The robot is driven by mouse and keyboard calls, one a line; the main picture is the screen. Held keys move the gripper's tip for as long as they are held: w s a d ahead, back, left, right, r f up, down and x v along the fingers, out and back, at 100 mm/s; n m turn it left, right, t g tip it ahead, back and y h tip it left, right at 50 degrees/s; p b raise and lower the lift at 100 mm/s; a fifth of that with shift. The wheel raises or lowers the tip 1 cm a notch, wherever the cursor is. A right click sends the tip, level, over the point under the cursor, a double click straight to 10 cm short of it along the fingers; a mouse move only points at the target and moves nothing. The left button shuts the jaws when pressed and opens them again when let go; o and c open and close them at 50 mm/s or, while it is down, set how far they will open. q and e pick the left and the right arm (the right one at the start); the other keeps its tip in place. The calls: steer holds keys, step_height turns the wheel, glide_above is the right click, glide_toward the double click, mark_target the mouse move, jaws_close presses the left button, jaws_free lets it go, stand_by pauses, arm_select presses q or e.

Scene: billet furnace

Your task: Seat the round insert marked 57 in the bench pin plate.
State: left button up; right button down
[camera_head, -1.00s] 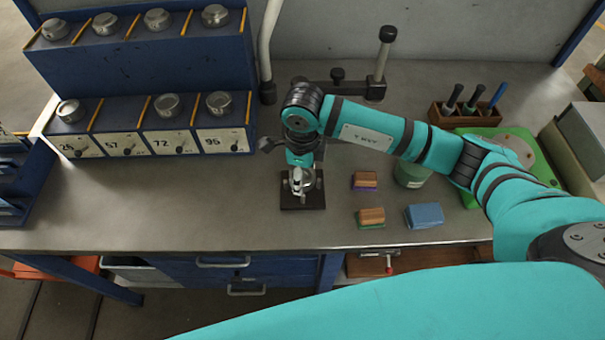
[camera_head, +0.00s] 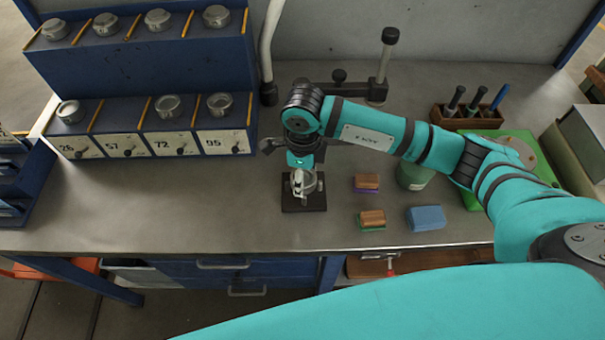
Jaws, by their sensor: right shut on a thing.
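My right gripper (camera_head: 301,184) points down over the dark pin plate (camera_head: 289,206) on the bench. It is shut on a round grey metal insert (camera_head: 311,183), which is at the plate, partly hidden by the fingers. I cannot tell whether the insert is on the pins or just above them. The rack's lower row has labels 26, 57 (camera_head: 119,147), 72 and 95. The space above the 57 label is empty. The number on the held insert cannot be read. My left gripper is not in view.
Other round inserts sit on the blue rack (camera_head: 150,60) at left. Two brushes (camera_head: 367,182), a blue block (camera_head: 425,217) and a green jar (camera_head: 412,176) stand right of the plate. A tool holder (camera_head: 465,115) is farther back. The bench left of the plate is clear.

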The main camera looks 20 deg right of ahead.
steer(key=shift+s+f, duration=0.2)
steer(key=shift+s, duration=0.1)
stand_by(0.9)
steer(key=c, duration=2.1)
jaws_free()
steer(key=shift+s+d+f+b, duration=0.1)
steer(key=shift+s+f+b, duration=0.2)
steer(key=shift+f+b, duration=0.65)
steer(key=o, duration=1.5)
steer(key=shift+r, duration=0.25)
steer(key=shift+c, duration=0.2)
steer(key=shift+o, duration=0.3)
steer(key=shift+w+f, duration=0.15)
steer(key=shift+w, duration=0.15)
